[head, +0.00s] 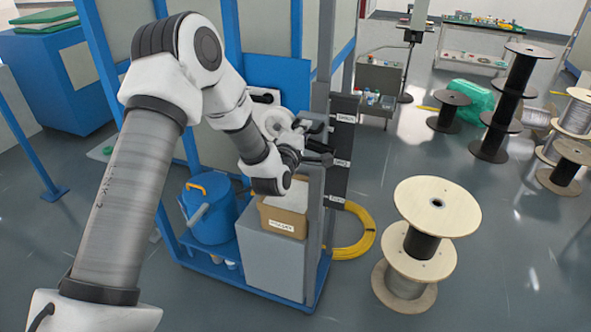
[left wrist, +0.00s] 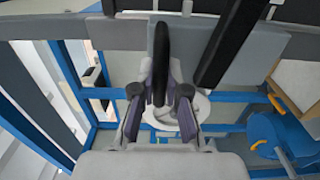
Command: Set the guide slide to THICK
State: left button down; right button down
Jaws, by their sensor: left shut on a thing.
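A dark upright guide panel (head: 342,140) stands beside a grey post on the blue-framed machine. It carries white labels at three heights, too small for me to read surely. My left gripper (head: 325,146) is at the post, around the height between the upper and middle labels. In the left wrist view, the fingers of my left gripper (left wrist: 160,98) are shut on a black rounded handle (left wrist: 161,55), which runs up between them towards a grey bar (left wrist: 190,38). The slide's exact setting is hidden behind my gripper. My right gripper is not in view.
A cardboard box (head: 283,218) sits on a grey cabinet (head: 268,262) below my arm, beside a blue bucket (head: 210,212). A yellow cable coil (head: 362,235) lies at the machine's foot. Wooden-topped spools (head: 437,200) stand on the floor to the right.

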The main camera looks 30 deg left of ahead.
pick_arm(q)
jog(key=shift+r+p, duration=0.75)
jog(key=shift+r, duration=1.2)
jog(key=c, duration=1)
grip_release()
jog(key=shift+c, duration=0.2)
jog(key=shift+f, duration=0.1)
jog(key=b+v, duration=0.1)
jog(key=v, duration=0.7)
jog(key=shift+b, duration=0.35)
jog(key=shift+f, duration=0.1)
